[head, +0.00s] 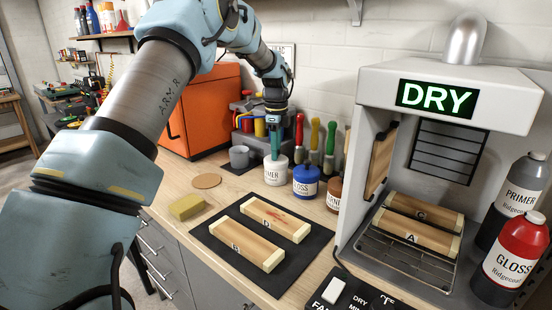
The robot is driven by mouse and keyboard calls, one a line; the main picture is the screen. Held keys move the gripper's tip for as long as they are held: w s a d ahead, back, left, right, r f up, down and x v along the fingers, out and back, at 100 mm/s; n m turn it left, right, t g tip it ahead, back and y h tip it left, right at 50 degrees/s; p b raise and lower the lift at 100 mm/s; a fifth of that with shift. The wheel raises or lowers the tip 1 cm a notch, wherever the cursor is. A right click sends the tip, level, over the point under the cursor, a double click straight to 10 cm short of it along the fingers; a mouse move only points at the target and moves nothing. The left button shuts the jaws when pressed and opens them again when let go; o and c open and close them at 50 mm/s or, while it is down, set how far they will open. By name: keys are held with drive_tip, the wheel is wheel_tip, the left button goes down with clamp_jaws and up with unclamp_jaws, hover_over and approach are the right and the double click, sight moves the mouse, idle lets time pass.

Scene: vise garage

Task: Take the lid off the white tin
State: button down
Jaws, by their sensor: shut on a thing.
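The white tin (276,176), labelled PRIMER, stands upright on the wooden bench in the head view, left of the blue tin. My gripper (274,156) points straight down from above, with its fingertips at the top of the white tin. It is shut on the tin's white lid (270,163), at the top centre. The fingers hide the middle of the lid. I see no clear gap between lid and tin at this size, so I cannot tell whether the lid is raised.
The blue tin (306,182) and the brown tin (334,194) stand close at the right. Upright brushes (314,137) are behind. A grey mug (239,157) and a round cork coaster (206,181) are at the left. A black mat (292,265) with two blocks lies in front.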

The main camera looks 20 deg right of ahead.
drive_tip(key=shift+s+a+f, duration=0.1)
drive_tip(key=shift+s+f, duration=0.05)
drive_tip(key=shift+f, duration=0.2)
